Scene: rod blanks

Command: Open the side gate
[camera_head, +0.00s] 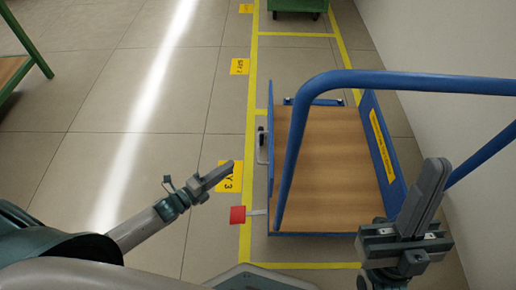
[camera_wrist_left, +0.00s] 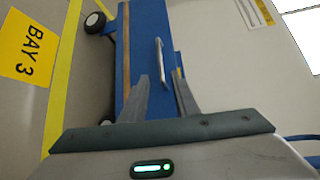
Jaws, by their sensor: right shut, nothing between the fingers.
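The cart has a brown wooden deck (camera_head: 325,165) and a blue tubular push handle (camera_head: 400,80). A low blue side panel (camera_head: 272,130), apparently the side gate, stands upright along its left edge. A grey metal plate with a dark part (camera_head: 262,150) is at its outer side. In the left wrist view the blue panel (camera_wrist_left: 145,25) carries a silver bar handle (camera_wrist_left: 160,60). My left gripper (camera_head: 232,166) is left of the cart. Its fingers (camera_wrist_left: 161,80) are apart, with the handle's image between the tips; I see no contact. My right gripper (camera_head: 437,165) is shut and empty over the cart's right side.
A red square marker (camera_head: 237,214) is at the cart's near left corner. Yellow lines (camera_head: 251,90) bound the bay, with a BAY 3 label (camera_head: 228,176) to its left. A white wall (camera_head: 440,40) is close on the right. Floor on the left is free.

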